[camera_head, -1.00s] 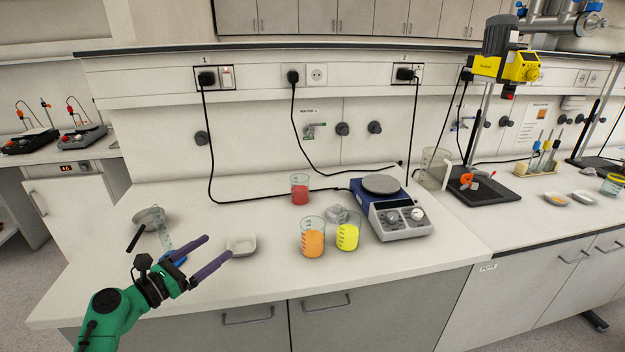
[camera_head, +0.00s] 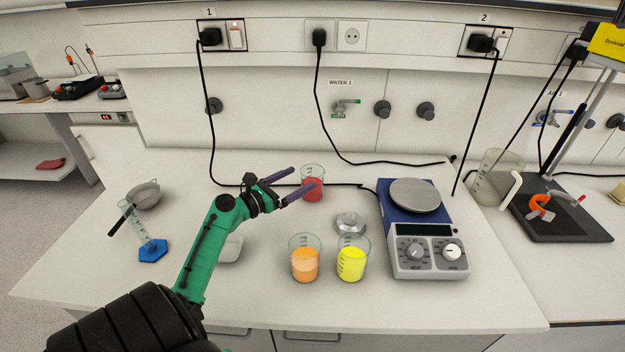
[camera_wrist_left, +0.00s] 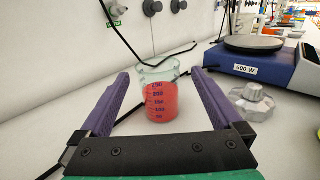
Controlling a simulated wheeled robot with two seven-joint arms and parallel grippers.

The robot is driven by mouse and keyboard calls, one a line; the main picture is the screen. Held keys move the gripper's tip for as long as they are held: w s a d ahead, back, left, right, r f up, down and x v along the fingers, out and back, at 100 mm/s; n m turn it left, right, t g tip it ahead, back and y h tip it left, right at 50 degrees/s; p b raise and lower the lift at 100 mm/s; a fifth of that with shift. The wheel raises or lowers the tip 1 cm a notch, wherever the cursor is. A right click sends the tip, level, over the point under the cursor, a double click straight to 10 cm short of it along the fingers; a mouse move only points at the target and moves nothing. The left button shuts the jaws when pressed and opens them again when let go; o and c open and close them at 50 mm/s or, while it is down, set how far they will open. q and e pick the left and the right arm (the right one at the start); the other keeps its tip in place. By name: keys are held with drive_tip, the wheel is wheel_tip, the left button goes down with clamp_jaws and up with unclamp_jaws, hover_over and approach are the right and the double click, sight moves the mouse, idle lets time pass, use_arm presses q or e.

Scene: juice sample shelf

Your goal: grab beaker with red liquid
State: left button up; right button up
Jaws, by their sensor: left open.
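The beaker with red liquid (camera_head: 313,188) stands upright on the white bench, left of the hot plate. My left gripper (camera_head: 307,180) is open, its two purple fingers pointing at this beaker. In the left wrist view the red beaker (camera_wrist_left: 161,98) sits between and a little beyond the open fingers (camera_wrist_left: 162,88), with clear space on both sides. I cannot tell whether a finger touches it. My right gripper is not in view.
An orange beaker (camera_head: 305,262) and a yellow beaker (camera_head: 352,262) stand nearer the front edge. A black cable runs behind the red beaker. A blue-based cylinder (camera_head: 152,248) stands left.

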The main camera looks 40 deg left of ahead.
sight(312, 171)
use_arm(q)
drive_tip(key=w, duration=0.4)
drive_tip(key=w+p, duration=0.1)
drive_tip(key=w, duration=0.1)
drive_tip(key=shift+d+f, duration=0.25)
drive_tip(key=shift+w+f, duration=0.1)
drive_tip(key=shift+w, duration=0.15)
drive_tip(key=shift+c, duration=0.3)
drive_tip(key=c, duration=1.4)
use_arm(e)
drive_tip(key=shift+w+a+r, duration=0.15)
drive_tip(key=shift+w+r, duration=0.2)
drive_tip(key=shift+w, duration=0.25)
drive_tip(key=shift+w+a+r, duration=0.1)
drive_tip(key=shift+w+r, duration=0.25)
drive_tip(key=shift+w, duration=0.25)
